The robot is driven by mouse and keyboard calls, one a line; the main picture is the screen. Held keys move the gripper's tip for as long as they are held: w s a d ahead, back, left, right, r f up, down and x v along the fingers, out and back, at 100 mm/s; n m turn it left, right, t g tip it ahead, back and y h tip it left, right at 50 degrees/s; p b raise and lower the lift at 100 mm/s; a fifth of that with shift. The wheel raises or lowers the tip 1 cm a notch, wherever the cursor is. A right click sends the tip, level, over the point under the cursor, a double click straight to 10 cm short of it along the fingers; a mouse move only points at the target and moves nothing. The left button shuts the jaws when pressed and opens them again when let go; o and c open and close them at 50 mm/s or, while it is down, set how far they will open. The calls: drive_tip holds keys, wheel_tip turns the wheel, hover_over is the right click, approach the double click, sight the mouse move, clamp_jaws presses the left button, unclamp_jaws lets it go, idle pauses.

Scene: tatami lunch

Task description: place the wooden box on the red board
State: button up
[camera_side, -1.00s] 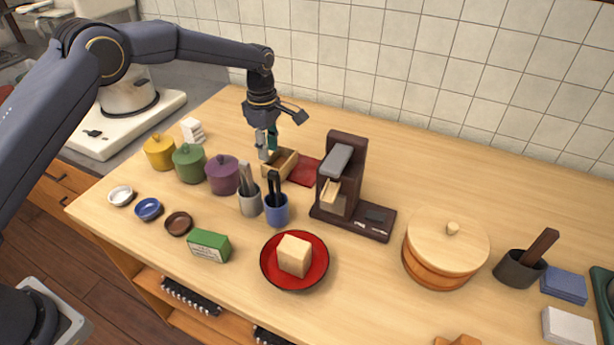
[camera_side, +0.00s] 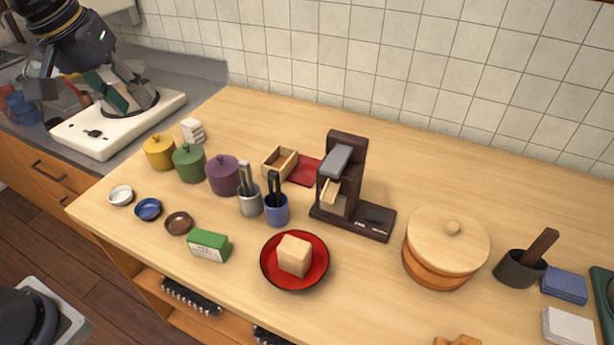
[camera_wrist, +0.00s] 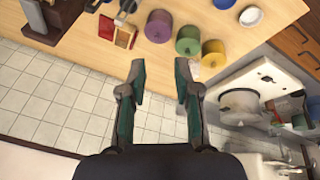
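The wooden box (camera_side: 279,163) is a small, open-topped, pale tray-like box standing upright on the counter toward the wall. The red board (camera_side: 303,171) is a flat dark-red square immediately to its right. In the wrist view the box (camera_wrist: 125,36) sits beside the red board (camera_wrist: 106,27), close against its edge; whether it overlaps the board I cannot tell. My gripper (camera_wrist: 160,76) is open, with nothing between its fingers. In the side view my gripper (camera_side: 112,88) is raised at the upper left, far from the box.
A dark brown machine (camera_side: 345,180) stands right of the board. Purple (camera_side: 223,176), green (camera_side: 189,163) and yellow (camera_side: 159,152) lidded pots stand left of the box. Utensil cups (camera_side: 276,209) stand in front. A red plate (camera_side: 294,283) holds a pale block.

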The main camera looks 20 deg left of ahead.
drive_tip(key=s+a+f+m, duration=0.1)
drive_tip(key=s+f+m, duration=0.1)
drive_tip(key=s, duration=0.3)
drive_tip(key=s+f+m+t, duration=0.1)
drive_tip(key=s+m, duration=0.2)
drive_tip(key=s, duration=0.3)
drive_tip(key=shift+s+a+f+m+t, duration=0.3)
drive_tip(key=shift+a+f, duration=0.05)
drive_tip(key=shift+f, duration=0.05)
